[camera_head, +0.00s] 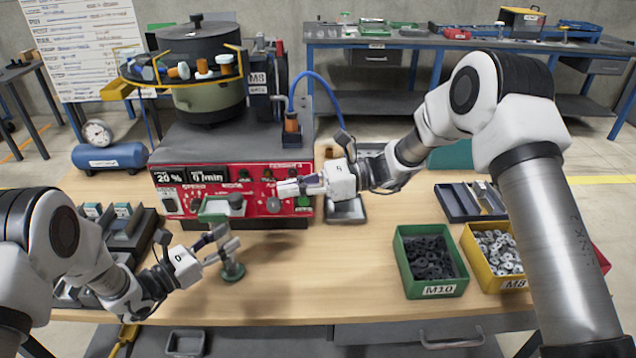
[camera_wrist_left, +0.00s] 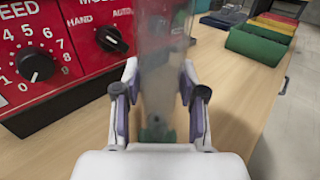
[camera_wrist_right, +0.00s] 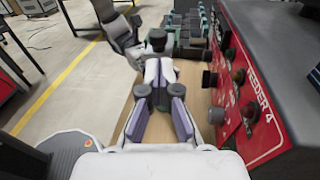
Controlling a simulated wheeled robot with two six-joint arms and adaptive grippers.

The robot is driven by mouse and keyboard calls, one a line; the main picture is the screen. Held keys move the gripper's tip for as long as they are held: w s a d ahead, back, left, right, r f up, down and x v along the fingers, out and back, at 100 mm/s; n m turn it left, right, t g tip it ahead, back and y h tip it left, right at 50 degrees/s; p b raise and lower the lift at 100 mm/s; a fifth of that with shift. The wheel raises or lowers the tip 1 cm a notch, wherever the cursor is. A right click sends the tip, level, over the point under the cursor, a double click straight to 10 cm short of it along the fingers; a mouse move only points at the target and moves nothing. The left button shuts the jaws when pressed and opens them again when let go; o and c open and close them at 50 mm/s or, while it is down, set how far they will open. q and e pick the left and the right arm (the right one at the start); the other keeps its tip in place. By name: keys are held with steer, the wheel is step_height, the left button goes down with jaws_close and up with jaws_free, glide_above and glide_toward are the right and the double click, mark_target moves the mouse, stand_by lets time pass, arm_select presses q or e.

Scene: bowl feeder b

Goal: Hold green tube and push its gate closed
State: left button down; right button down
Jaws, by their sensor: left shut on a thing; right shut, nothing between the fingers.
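The green tube shows as a clear, greyish upright tube (camera_wrist_left: 165,70) between my left fingers in the left wrist view. In the head view its green round foot (camera_head: 232,272) shows on the table below my left gripper (camera_head: 222,247), which is shut on the tube. A dark round part (camera_head: 236,202) shows above, beside a green-edged piece (camera_head: 213,209); I cannot tell which part is the gate or how far it is closed. My right gripper (camera_head: 282,189) is shut and empty, to the right of and above the dark part, which also shows beyond the right fingertips (camera_wrist_right: 158,66).
The red feeder panel (camera_head: 180,188) with knobs stands close behind both grippers. A green M10 bin (camera_head: 402,272) and a yellow M8 bin (camera_head: 483,268) stand at the right. Dark trays (camera_head: 140,228) lie at the left. The middle front of the table is clear.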

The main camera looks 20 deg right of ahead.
steer(key=s+d, duration=0.1)
steer(key=d, duration=0.5)
steer(key=shift+d+r, duration=0.25)
steer(key=shift+d, duration=0.15)
arm_select(q)
steer(key=c, duration=0.6)
jaws_free()
steer(key=shift+a, duration=0.15)
steer(key=p+v, duration=0.1)
steer(key=v, duration=1.9)
arm_select(e)
steer(key=shift+r, duration=0.45)
